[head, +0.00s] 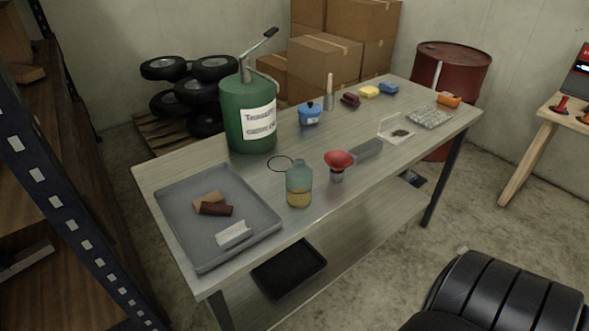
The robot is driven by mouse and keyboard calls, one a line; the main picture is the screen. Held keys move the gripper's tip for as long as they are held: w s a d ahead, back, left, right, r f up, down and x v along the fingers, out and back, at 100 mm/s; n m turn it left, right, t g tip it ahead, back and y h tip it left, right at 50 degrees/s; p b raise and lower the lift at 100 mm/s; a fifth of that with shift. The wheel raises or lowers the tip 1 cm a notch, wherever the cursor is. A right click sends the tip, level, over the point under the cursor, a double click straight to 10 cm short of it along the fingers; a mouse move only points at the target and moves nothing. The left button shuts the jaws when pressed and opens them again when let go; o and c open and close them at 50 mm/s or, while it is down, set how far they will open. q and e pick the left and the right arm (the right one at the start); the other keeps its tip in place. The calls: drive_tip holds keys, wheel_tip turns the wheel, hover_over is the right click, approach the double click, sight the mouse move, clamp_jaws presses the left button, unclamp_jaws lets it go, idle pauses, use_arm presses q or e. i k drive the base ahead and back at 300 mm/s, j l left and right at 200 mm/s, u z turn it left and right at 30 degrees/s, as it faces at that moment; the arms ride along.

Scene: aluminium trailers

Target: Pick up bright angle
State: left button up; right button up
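A bright, whitish metal angle (234,234) lies in the grey tray (171,226) on the near left part of the metal workbench (325,222). It is near the tray's front right side, apart from a dark reddish-brown block (216,210) and a tan piece (207,199) behind it. Neither of my grippers shows in the head view, so their state cannot be seen.
A green canister (242,106), an amber-bottomed bottle (299,186) and a red-topped item (338,161) stand right of the tray. Small items line the far end. A blue-posted shelf (75,208) rises left of the bench. Floor shows at right.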

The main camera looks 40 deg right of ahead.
sight(460, 252)
drive_tip(key=l+z, duration=0.1)
drive_tip(key=z, duration=0.95)
drive_tip(key=i+l+z, duration=0.2)
drive_tip(key=l+z, duration=0.25)
drive_tip(key=i+l+z, duration=0.2)
drive_tip(key=z, duration=0.3)
drive_tip(key=i+l+z, duration=0.25)
drive_tip(key=z, duration=0.2)
drive_tip(key=i+l+z, duration=0.1)
drive_tip(key=i, duration=0.35)
drive_tip(key=i+l, duration=0.25)
drive_tip(key=i, duration=0.2)
drive_tip(key=z, duration=0.05)
